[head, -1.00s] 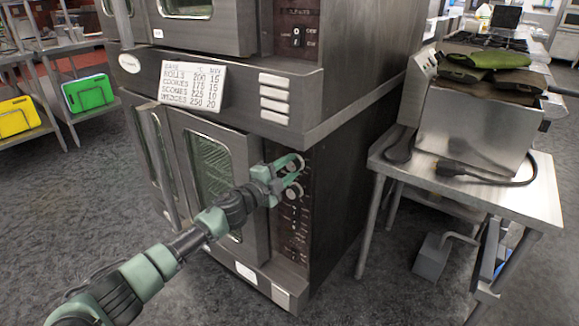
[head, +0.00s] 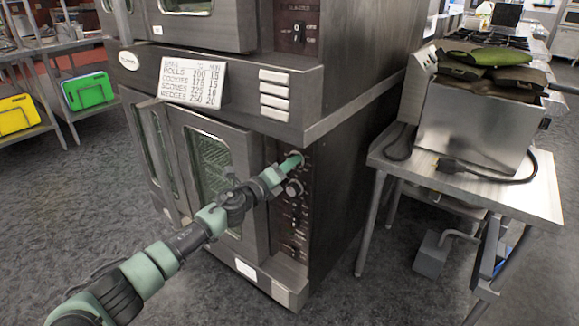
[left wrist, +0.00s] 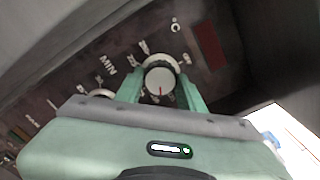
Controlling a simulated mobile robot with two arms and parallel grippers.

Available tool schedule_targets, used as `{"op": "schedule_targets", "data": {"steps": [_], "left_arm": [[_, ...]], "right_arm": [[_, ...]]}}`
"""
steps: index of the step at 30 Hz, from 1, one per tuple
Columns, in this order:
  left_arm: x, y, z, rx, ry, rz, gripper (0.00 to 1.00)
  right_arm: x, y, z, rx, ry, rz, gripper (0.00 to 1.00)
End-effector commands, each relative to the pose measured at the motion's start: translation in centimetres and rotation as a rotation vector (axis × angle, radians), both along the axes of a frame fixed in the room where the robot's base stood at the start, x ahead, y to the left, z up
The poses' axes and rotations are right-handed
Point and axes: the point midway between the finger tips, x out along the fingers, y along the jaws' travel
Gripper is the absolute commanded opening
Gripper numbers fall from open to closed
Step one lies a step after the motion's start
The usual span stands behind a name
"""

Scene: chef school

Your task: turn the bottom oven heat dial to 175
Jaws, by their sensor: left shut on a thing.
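The bottom oven's control panel (head: 290,232) is a dark strip right of its glass doors. My left gripper (head: 293,163) is at the upper dial on this panel. In the left wrist view, the fingers are on either side of this round, pale dial (left wrist: 160,76) and shut on it. A red pointer line on its face points toward the bottom of the picture. The printed numbers around it are too blurred to read surely. A second dial (head: 293,188) sits just below, free of the gripper; it is partly hidden in the left wrist view (left wrist: 101,94). My right gripper is out of view.
A white card (head: 190,82) with baking temperatures and times, including cookies 175, is on the oven front above the doors. The upper oven (head: 225,30) is above. A steel table (head: 480,185) with a metal appliance stands right. Floor in front is clear.

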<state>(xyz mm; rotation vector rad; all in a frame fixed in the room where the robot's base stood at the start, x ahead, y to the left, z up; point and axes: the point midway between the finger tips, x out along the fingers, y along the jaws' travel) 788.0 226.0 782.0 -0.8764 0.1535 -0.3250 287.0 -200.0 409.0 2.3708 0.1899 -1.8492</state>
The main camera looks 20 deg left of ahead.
Motion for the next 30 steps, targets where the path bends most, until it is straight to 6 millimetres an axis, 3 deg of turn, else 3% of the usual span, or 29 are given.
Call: {"op": "schedule_targets", "data": {"steps": [18, 30], "left_arm": [[0.0, 0.0, -0.4, 0.532, -0.189, -0.003, 0.00], [0.0, 0.1, -0.5, 0.732, -0.261, -0.004, 0.00]], "right_arm": [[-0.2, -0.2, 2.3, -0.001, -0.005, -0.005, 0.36], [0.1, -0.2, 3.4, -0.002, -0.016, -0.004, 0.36]]}}
